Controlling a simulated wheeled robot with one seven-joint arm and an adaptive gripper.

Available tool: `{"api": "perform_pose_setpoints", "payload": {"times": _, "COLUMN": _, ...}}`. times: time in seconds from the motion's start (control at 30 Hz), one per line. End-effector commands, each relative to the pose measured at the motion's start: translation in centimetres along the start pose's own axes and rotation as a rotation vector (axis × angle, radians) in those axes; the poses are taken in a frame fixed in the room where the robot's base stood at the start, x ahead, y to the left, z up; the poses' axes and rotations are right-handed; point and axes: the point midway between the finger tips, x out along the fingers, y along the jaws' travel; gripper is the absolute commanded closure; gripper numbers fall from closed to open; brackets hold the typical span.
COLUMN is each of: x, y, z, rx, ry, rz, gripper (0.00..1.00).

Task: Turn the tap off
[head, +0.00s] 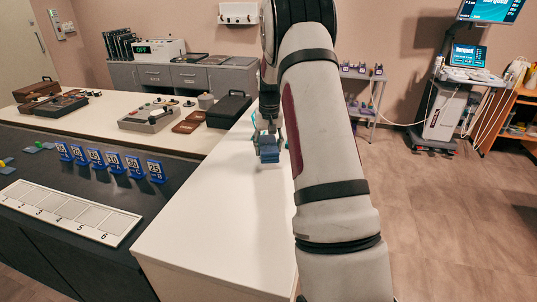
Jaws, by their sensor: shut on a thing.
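My gripper (268,130) points down over the white counter, left of my arm, and is small in the head view. It is shut on a small blue thing (268,152) with a pale base, low over or on the counter. The fingers hide its upper part, so I cannot tell whether it is the tap or its handle. I make out no other tap and no running water.
A grey device with knobs (150,116) and a black case (229,110) stand left of my gripper. Blue numbered stands (115,163) and a white numbered tray (68,212) are on the dark bench. The near white counter (220,235) is clear. My arm hides part of the room.

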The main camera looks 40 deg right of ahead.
Motion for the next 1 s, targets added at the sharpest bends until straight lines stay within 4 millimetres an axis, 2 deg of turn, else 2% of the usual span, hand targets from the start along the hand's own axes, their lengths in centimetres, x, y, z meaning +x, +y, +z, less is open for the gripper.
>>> {"api": "perform_pose_setpoints", "payload": {"times": 0.17, "x": 0.7, "y": 0.1, "z": -0.2, "rx": 0.0, "ry": -0.002, "rz": 0.0, "gripper": 0.71}}
{"api": "perform_pose_setpoints", "payload": {"times": 0.4, "x": 3.5, "y": 0.2, "z": 0.2, "rx": 0.0, "ry": -0.002, "rz": 0.0, "gripper": 0.71}}
{"api": "perform_pose_setpoints", "payload": {"times": 0.77, "x": 3.9, "y": 0.1, "z": 0.2, "rx": 0.0, "ry": -0.001, "rz": 0.0, "gripper": 0.71}}
{"api": "perform_pose_setpoints", "payload": {"times": 0.8, "x": 3.9, "y": 0.1, "z": 0.2, "rx": 0.0, "ry": -0.001, "rz": 0.0, "gripper": 0.44}}
{"api": "perform_pose_setpoints", "payload": {"times": 0.87, "x": 3.9, "y": 0.1, "z": 0.2, "rx": 0.0, "ry": -0.001, "rz": 0.0, "gripper": 0.31}}
{"api": "perform_pose_setpoints", "payload": {"times": 1.0, "x": 3.9, "y": 0.1, "z": 0.2, "rx": 0.0, "ry": -0.001, "rz": 0.0, "gripper": 0.29}}
